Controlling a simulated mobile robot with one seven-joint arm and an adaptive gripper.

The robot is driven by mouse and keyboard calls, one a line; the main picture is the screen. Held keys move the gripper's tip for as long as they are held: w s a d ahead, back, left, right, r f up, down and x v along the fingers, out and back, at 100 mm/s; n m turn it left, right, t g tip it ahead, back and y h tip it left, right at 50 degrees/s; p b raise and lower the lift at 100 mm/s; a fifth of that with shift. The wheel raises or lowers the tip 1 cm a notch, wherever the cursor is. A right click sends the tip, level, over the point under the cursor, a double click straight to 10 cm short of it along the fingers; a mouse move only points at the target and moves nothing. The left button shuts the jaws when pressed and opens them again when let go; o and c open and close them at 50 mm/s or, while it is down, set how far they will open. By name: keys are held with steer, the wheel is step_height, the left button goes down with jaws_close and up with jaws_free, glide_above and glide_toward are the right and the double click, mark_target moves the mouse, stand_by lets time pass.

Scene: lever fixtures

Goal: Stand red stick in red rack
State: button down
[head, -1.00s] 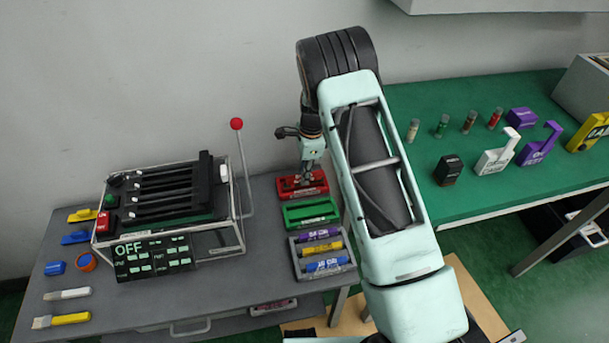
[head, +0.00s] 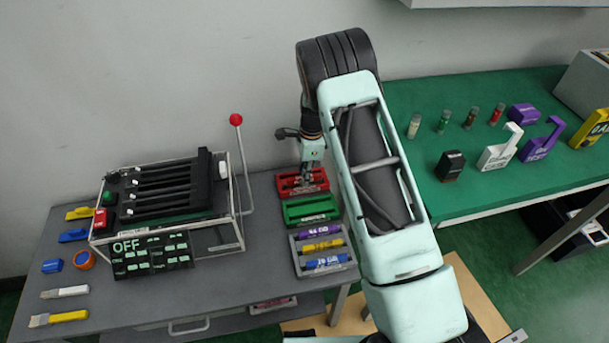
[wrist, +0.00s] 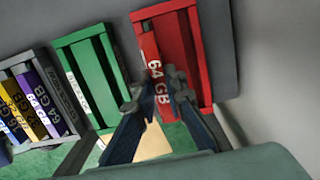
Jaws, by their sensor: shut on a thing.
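The red stick (wrist: 155,70), marked 64 GB, is between the fingers of my gripper (wrist: 157,95) in the wrist view. My gripper is shut on it. The stick's far part overlaps the left side of the red rack (wrist: 188,45). I cannot tell whether its far end is inside the rack or just above it. In the head view, my gripper (head: 306,182) points down over the red rack (head: 288,184) at the back right of the grey table. The stick is too small to make out there.
A green rack (head: 311,217), with no stick visible in it, is just in front. A grey rack (head: 350,262) holds purple, yellow and blue sticks. A framed lever fixture (head: 165,205) with a red-knobbed lever (head: 236,120) stands left. The wall is close behind.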

steer(key=shift+f+b, duration=0.5)
steer(key=shift+f, duration=0.25)
steer(key=c, duration=1.9)
jaws_free()
step_height(320, 180, up, 12)
steer(key=d, duration=0.1)
steer(key=shift+w, duration=0.15)
steer(key=shift+r, duration=0.1)
